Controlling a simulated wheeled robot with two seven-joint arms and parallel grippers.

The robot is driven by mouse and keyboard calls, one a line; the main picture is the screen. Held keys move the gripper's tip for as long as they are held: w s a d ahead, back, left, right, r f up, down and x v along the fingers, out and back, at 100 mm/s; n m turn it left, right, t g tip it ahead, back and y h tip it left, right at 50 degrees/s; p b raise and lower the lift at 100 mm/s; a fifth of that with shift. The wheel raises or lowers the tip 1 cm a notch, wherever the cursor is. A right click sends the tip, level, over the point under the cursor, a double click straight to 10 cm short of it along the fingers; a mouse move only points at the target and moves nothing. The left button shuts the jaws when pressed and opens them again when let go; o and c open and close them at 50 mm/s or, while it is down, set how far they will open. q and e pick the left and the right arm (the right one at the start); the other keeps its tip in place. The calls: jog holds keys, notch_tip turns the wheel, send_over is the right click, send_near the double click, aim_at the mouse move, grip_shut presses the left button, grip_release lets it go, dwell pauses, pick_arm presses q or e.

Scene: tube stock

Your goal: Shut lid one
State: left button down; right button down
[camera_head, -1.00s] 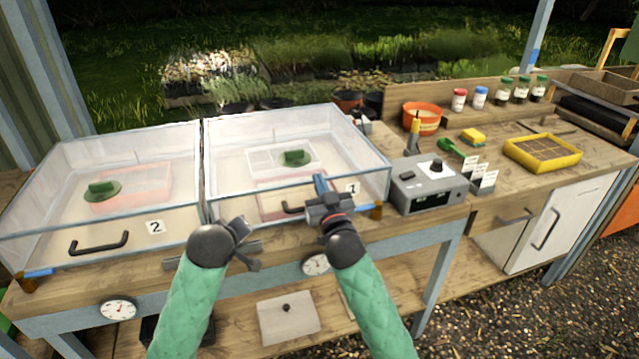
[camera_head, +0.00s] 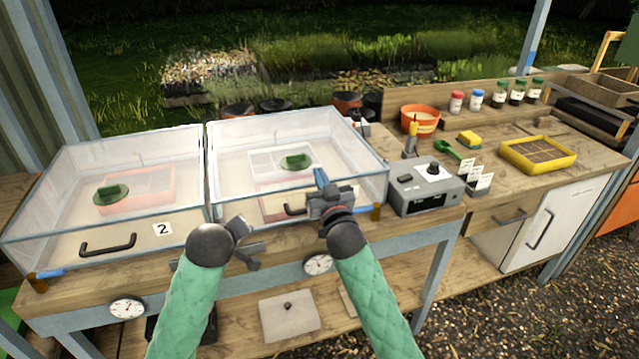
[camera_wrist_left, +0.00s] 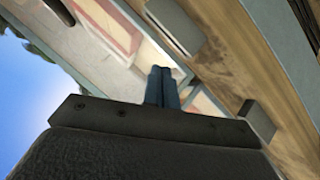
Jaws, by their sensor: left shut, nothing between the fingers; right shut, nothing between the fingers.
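Lid one (camera_head: 236,160) is the clear cover of the right-hand glass case. It lies roughly level, but I cannot tell whether its front edge is fully down. Its dark handle (camera_head: 293,210) is partly hidden by my right gripper, and its number label is hidden. My right gripper (camera_head: 320,178) is shut and empty, with its blue fingertips at the front edge of this case; contact is unclear. My left gripper (camera_head: 248,258) is low before the case front, near the table edge. In the left wrist view its blue fingers (camera_wrist_left: 162,78) are together and empty.
The case marked 2 (camera_head: 70,180) stands directly left. A grey control box (camera_head: 425,187) stands close at the right, with an orange pot (camera_head: 420,120) behind it. A yellow tray (camera_head: 538,154) lies further right. Dials are mounted along the table's front edge.

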pick_arm(q)
jog(key=shift+s+r, duration=0.15)
jog(key=shift+r, duration=0.15)
pick_arm(e)
jog(key=v, duration=1)
pick_arm(q)
jog(key=shift+f, duration=0.1)
pick_arm(e)
jog(key=shift+d, duration=0.1)
